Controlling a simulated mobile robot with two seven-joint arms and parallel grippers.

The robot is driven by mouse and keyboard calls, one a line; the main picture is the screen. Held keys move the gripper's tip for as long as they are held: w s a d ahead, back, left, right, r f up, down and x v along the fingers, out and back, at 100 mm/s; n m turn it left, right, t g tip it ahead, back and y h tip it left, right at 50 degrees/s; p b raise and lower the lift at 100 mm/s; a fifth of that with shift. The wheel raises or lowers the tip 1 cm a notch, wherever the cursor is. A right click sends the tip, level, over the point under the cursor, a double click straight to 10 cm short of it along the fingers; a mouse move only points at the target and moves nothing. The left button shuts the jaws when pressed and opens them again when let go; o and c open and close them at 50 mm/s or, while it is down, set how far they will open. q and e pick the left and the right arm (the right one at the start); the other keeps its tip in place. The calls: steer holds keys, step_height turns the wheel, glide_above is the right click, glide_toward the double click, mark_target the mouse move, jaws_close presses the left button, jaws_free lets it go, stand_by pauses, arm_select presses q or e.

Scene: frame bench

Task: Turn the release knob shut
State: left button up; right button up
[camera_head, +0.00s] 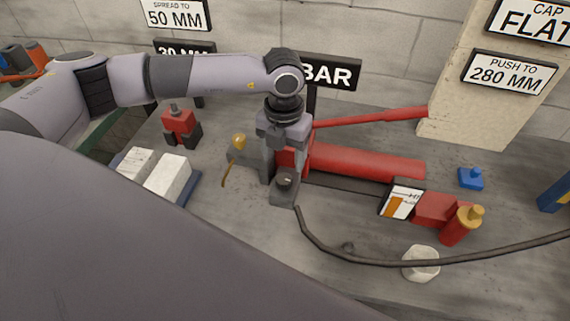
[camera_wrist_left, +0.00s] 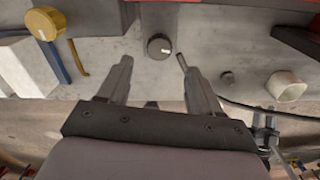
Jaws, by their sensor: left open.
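The release knob (camera_head: 284,181) is a small dark round knob with a light mark on its top. It sits on the grey block (camera_head: 284,196) at the near left end of the red hand pump (camera_head: 365,162). In the left wrist view the knob (camera_wrist_left: 159,46) shows ahead, roughly between the two fingertips. My left gripper (camera_head: 283,160) points down above the knob, and it also shows in the left wrist view (camera_wrist_left: 155,61). Its fingers are apart and hold nothing. Contact with the knob does not show. My right gripper is not in view.
The red pump lever (camera_head: 370,117) runs right behind the gripper. A brass knob (camera_head: 239,141) stands close left. A dark hose (camera_head: 400,262) curves across the bench front, by a white nut-like piece (camera_head: 420,263). White blocks (camera_head: 168,176) lie left. A blue piece (camera_head: 471,178) lies right.

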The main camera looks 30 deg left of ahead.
mark_target(284, 178)
arm_select(q)
steer(key=shift+f+p, duration=0.35)
steer(key=shift+f, duration=3.15)
steer(key=c, duration=1.1)
